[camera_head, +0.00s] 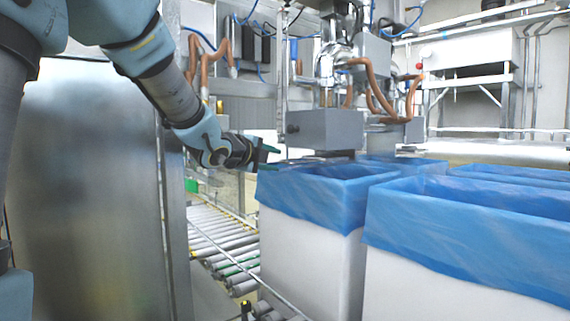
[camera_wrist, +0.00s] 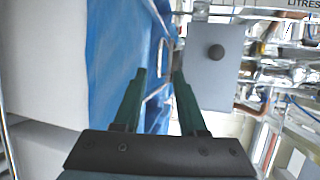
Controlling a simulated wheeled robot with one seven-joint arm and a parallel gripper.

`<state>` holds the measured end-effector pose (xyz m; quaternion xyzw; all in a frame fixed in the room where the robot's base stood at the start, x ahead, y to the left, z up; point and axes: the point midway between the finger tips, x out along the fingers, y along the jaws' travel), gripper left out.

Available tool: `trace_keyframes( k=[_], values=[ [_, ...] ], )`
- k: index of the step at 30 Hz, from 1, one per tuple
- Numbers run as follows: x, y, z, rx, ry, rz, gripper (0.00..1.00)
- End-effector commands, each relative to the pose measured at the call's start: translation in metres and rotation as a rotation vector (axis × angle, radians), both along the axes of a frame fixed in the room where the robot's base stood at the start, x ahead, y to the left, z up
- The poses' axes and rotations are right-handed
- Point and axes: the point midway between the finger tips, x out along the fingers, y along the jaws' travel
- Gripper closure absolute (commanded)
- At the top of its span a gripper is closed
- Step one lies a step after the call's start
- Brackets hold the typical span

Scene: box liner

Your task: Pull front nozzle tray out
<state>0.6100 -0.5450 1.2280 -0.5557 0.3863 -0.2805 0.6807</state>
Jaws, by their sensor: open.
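The front nozzle tray looks like a thin metal piece with a looped handle (camera_wrist: 163,55), low beside the grey nozzle box (camera_wrist: 212,80) in the wrist view. In the head view the tray (camera_head: 312,160) is a thin strip under the grey box (camera_head: 325,130), mostly hidden. My gripper (camera_head: 268,157) is at the left of the tray, just above the near blue-lined box's rim. In the wrist view its green fingers (camera_wrist: 159,76) are apart with nothing gripped between them, pointing at the handle. I cannot tell the exact gap to the handle.
A white box with a blue liner (camera_head: 318,200) stands under the nozzle, close below my gripper. Another lined box (camera_head: 470,230) is at the right. A roller conveyor (camera_head: 225,245) runs at the left, beside a steel cabinet (camera_head: 90,190). Pipes hang above.

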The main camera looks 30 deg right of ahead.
Motion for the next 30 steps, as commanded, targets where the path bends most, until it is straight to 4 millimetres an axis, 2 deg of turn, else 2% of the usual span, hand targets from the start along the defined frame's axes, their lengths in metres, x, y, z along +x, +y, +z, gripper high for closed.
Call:
trace_keyframes(
  k=[6, 12, 25, 30],
  values=[
    [0.023, -0.035, -0.008, 0.001, 0.004, 0.000, 0.59],
    [0.037, -0.055, -0.014, -0.001, 0.005, 0.002, 0.59],
    [0.043, -0.062, -0.017, 0.000, 0.004, 0.003, 0.59],
    [0.043, -0.062, -0.017, 0.000, 0.004, 0.003, 0.78]
  ],
)
